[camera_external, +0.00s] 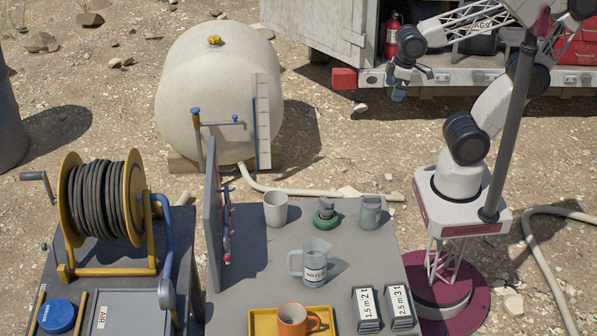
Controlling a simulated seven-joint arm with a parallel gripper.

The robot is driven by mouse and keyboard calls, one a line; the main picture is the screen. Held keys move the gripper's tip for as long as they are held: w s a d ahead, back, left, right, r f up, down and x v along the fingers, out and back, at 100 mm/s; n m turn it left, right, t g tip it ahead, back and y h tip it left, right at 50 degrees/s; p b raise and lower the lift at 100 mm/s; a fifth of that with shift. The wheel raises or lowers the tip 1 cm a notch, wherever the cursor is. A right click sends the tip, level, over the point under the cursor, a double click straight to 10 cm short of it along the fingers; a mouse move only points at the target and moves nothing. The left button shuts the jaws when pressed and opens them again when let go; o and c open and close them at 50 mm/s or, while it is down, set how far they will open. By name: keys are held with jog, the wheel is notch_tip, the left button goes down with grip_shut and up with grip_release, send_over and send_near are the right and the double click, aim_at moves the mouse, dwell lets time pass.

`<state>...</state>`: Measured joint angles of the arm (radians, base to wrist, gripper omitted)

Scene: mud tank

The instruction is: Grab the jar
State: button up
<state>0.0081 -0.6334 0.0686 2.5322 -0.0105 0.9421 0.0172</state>
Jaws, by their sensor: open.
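A small grey lidded container (370,212), which looks like the jar, stands upright at the back right of the grey table (345,240). A grey handled jug (315,264) with a dark-lettered label stands nearer the middle; I cannot fully rule it out as the jar. My gripper (398,94) is open and hangs high above and beyond the table's back edge, up and to the right of the grey container in the picture. It is apart from everything on the table, and nothing shows between its fingers.
A white cup (275,210) and a green-ringed grey item (326,214) stand left of the container. An orange mug (292,320) sits in a yellow tray (262,316). Two labelled blocks (383,309) are at front right. An upright panel (212,215) edges the table's left.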

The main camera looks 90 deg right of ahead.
jog(key=w+a+f+n+t+y, duration=0.2)
jog(key=w+a+f+n+t, duration=0.35)
jog(key=w+a+f, duration=0.6)
jog(key=s+a+f+n+y, duration=0.4)
jog(key=a+f+y, duration=0.4)
jog(key=a+f, duration=0.3)
jog(key=shift+s+a+t, duration=0.45)
jog(key=shift+s+a, duration=0.05)
jog(key=shift+a, duration=0.25)
jog(key=shift+w+a+f+n, duration=0.1)
jog(key=shift+n, duration=0.15)
jog(key=shift+x, duration=1.15)
